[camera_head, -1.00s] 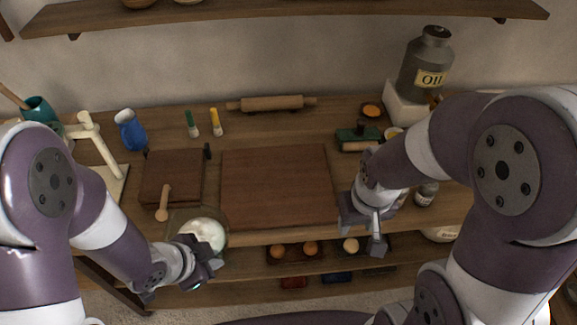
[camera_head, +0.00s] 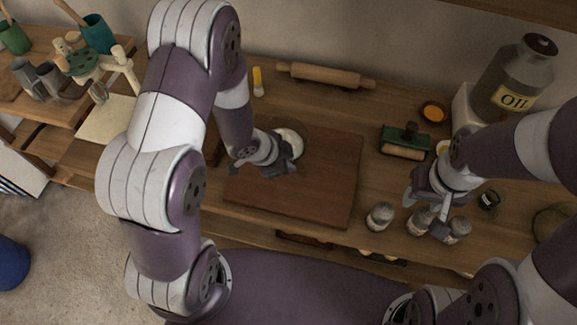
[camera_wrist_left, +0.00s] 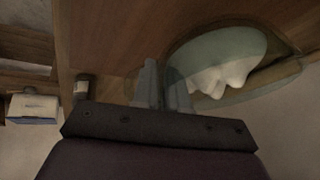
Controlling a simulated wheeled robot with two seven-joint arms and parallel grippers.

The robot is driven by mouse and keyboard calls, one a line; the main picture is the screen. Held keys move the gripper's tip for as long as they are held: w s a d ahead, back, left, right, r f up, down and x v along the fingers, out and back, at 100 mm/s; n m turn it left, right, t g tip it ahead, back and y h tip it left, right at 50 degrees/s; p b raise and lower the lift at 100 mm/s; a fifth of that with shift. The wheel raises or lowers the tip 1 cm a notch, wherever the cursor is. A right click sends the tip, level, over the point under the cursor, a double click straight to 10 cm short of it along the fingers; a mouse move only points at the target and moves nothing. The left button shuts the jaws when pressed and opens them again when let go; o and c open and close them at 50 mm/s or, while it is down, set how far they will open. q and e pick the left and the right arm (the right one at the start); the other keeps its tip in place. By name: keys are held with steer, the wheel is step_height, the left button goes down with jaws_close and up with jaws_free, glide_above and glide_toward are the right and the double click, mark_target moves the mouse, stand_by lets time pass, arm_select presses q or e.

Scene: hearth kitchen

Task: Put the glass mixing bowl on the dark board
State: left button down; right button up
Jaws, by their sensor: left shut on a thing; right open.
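The glass mixing bowl (camera_head: 291,139), clear with white contents, is over the back left part of the large dark reddish-brown board (camera_head: 315,185). My left gripper (camera_head: 268,163) is shut on the bowl's rim from the front left. In the left wrist view, the bowl (camera_wrist_left: 225,62) lies just right of the closed fingers (camera_wrist_left: 162,88), tilted in the picture. I cannot tell whether the bowl touches the board. My left arm and gripper hide part of the bowl and the board's left side. My right gripper (camera_head: 430,205) is open and empty, right of the board.
A rolling pin (camera_head: 325,75) lies behind the board. Several small jars (camera_head: 420,222) stand beneath my right gripper. The board's front and right are clear.

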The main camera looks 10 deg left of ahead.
arm_select(q)
step_height(320, 180, down, 4)
steer(key=shift+d+r, duration=0.1)
steer(key=shift+d, duration=0.05)
steer(key=shift+f, duration=0.2)
steer(key=shift+w, duration=0.1)
